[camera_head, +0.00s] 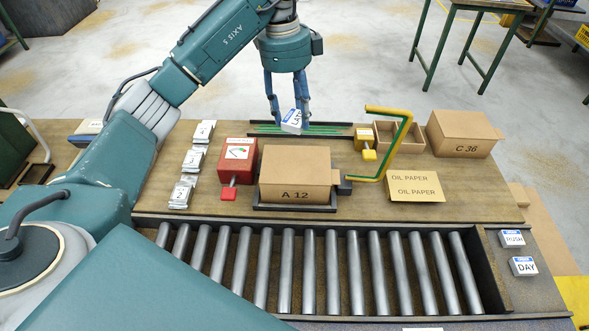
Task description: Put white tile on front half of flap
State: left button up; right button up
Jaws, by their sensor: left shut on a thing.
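My left gripper (289,112) points down at the back of the bench, its fingers shut on a white tile (292,121) with a blue band and dark lettering. The tile is tilted, over or just in front of a long dark rack with green strips (330,129). I cannot tell whether it touches the rack. The brown carton marked A 12 (295,192) stands in front of the gripper, its top flap (296,161) lying flat and bare. My right gripper is not in view.
A red device (240,166) stands left of the carton, with stacked numbered cards (193,160) beyond. A yellow-green crank (401,145), an open box (398,137), carton C 36 (463,134) and oil paper (415,187) are right. Rollers (310,265) run in front; RUSH (511,238) and DAY (523,266) tiles lie right.

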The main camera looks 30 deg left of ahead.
pick_arm(q)
send_over(295, 175)
notch_tip(295, 175, down, 8)
jog(key=f, duration=0.2)
jog(key=f+p, duration=0.1)
jog(key=f, duration=0.2)
jog(key=shift+a+f, duration=0.2)
jog(key=shift+f, duration=0.05)
notch_tip(295, 175, down, 4)
jog(key=shift+p, duration=0.8)
jog(key=shift+f, duration=0.4)
jog(key=shift+f, duration=0.1)
jog(key=o, duration=1)
jog(key=shift+o, duration=0.8)
